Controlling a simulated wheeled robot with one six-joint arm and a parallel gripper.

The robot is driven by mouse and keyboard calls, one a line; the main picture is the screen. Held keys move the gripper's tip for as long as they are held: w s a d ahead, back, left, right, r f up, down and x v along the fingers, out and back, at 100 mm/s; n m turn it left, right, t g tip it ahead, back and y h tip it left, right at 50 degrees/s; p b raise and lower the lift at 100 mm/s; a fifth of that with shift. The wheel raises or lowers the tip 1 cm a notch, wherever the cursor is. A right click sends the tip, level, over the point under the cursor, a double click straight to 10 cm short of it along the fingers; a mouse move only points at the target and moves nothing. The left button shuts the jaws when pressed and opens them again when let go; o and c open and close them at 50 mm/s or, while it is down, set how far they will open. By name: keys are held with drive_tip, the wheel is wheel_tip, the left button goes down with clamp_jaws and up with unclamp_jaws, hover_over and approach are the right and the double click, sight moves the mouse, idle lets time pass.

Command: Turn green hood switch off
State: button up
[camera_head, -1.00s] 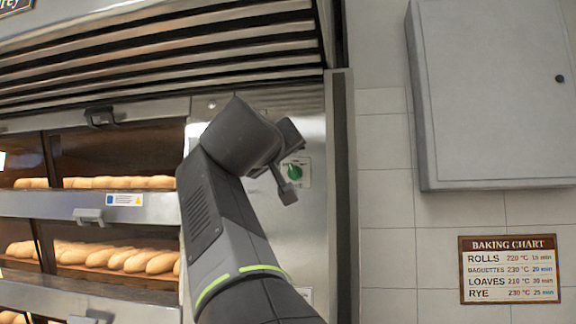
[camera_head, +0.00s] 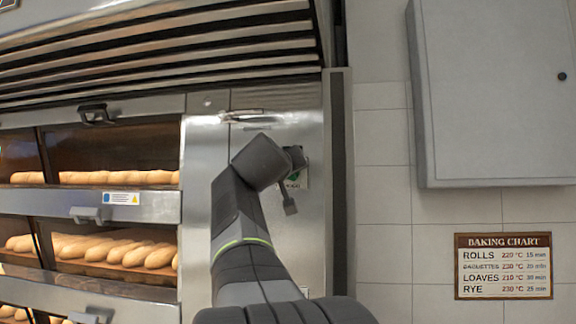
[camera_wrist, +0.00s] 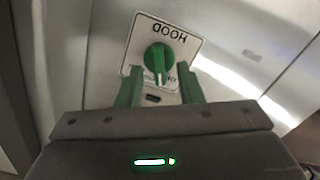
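The green hood switch (camera_wrist: 159,58) is a round knob on a white plate marked HOOD (camera_wrist: 187,42). The plate appears upside down in the wrist view. A pale pointer line on the knob points toward the bottom of that picture, toward small lettering partly covered by my gripper. My gripper (camera_wrist: 160,85) is open, its two green-tinted fingers apart and empty. The fingertips reach the plate's lower edge in the picture, one to each side and short of the knob. In the head view my gripper (camera_head: 294,182) is in front of the plate and hides most of the switch.
The steel oven front (camera_head: 313,240) surrounds the switch. Oven decks with bread loaves (camera_head: 125,252) are on the left, with door handles (camera_head: 90,214) sticking out. A grey wall cabinet (camera_head: 490,95) and a baking chart (camera_head: 503,266) are on the tiled wall to the right.

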drive_tip(key=shift+w+d, duration=0.1)
drive_tip(key=shift+w, duration=0.2)
clamp_jaws()
drive_tip(key=shift+n+p, duration=0.55)
drive_tip(key=shift+n, duration=1.45)
unclamp_jaws()
